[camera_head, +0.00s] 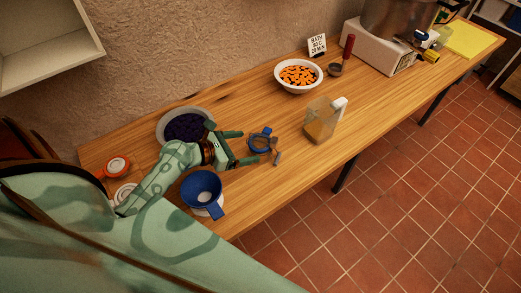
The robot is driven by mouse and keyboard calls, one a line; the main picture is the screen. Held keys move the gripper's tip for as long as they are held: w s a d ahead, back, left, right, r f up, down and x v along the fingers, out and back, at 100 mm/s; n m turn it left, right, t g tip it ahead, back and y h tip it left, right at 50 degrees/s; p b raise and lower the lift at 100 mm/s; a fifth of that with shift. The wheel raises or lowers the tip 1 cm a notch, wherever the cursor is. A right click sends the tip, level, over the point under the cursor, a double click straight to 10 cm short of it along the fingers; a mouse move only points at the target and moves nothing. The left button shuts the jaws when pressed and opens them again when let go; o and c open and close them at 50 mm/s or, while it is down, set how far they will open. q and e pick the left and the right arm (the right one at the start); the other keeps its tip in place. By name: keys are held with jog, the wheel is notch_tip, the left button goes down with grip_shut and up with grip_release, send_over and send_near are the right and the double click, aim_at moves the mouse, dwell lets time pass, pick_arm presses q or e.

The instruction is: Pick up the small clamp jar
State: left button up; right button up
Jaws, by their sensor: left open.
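A small glass jar with a blue ring (262,141), which looks like the small clamp jar, stands on the wooden worktop. Small grey parts show at its right side; I cannot tell exactly what they are. My left gripper (249,147) is open, its green fingers pointing right toward this jar. The fingertips are close to the jar's left side; I cannot tell whether they touch it. Nothing shows between the fingers apart from the jar's near edge. My right gripper is not in view.
A blue funnel (203,187) stands below my left wrist, and a bowl of dark fruit (164,120) behind it.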

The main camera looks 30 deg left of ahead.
aim_at(260, 143)
pick_arm(q)
jog(key=x, duration=0.6)
jog(key=shift+w+d+r+b, duration=0.15)
jog(key=shift+w+r+b, duration=0.05)
jog(key=shift+r+b, duration=0.15)
jog(key=shift+s, duration=0.1)
jog(key=shift+c, duration=0.7)
jog(key=c, duration=1.2)
